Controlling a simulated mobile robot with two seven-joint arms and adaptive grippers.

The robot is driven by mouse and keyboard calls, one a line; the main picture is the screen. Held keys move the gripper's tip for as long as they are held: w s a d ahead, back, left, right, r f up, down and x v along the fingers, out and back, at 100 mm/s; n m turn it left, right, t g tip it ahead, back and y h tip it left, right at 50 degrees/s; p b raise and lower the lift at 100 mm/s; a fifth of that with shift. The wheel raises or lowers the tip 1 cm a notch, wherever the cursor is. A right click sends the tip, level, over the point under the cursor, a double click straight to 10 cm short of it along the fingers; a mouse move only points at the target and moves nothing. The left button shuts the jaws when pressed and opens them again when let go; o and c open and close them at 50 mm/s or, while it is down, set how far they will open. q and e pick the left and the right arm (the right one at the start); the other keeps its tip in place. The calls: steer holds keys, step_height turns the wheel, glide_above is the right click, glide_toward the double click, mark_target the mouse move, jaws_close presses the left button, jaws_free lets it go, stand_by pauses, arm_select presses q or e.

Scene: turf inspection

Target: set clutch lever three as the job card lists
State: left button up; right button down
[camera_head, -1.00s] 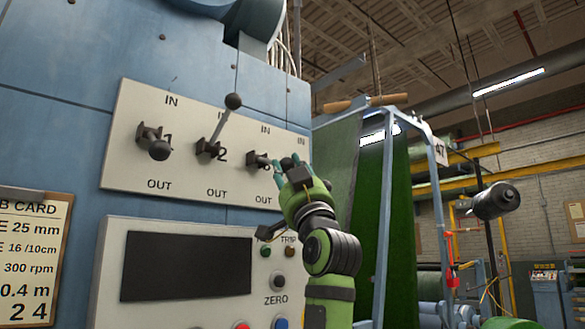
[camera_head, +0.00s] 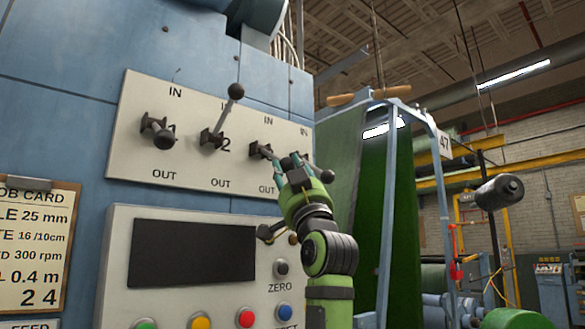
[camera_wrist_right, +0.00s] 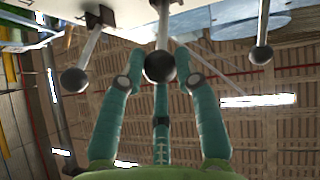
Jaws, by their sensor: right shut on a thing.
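The white lever panel (camera_head: 130,165) carries a row of black-knobbed levers marked IN above and OUT below. Lever one (camera_head: 164,141) has its knob low, toward OUT. Lever two (camera_head: 235,92) points up toward IN. At lever three (camera_head: 258,149) my right gripper (camera_head: 278,160) is shut on the lever; its knob (camera_wrist_right: 160,67) shows between the teal fingers in the right wrist view. Lever four's knob (camera_head: 324,176) hangs low, just right of the gripper. The job card (camera_head: 30,240), cut off at left, reads "2 4" in its bottom line. My left gripper is out of view.
Below the panel is a control box with a dark screen (camera_head: 190,255) and coloured buttons, including a red one (camera_head: 246,317). Neighbouring knobs (camera_wrist_right: 75,80) flank the gripper closely in the wrist view. A blue frame with green turf (camera_head: 385,220) stands to the right.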

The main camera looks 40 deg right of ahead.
steer(key=shift+w+f, duration=0.35)
steer(key=shift+w, duration=0.05)
steer(key=c, duration=0.9)
jaws_free()
steer(key=shift+w, duration=0.1)
steer(key=shift+w+f, duration=0.15)
steer(key=shift+w, duration=0.35)
steer(key=shift+s+r, duration=0.2)
steer(key=shift+s, duration=0.2)
steer(key=v, duration=1.2)
steer(key=shift+s, duration=0.1)
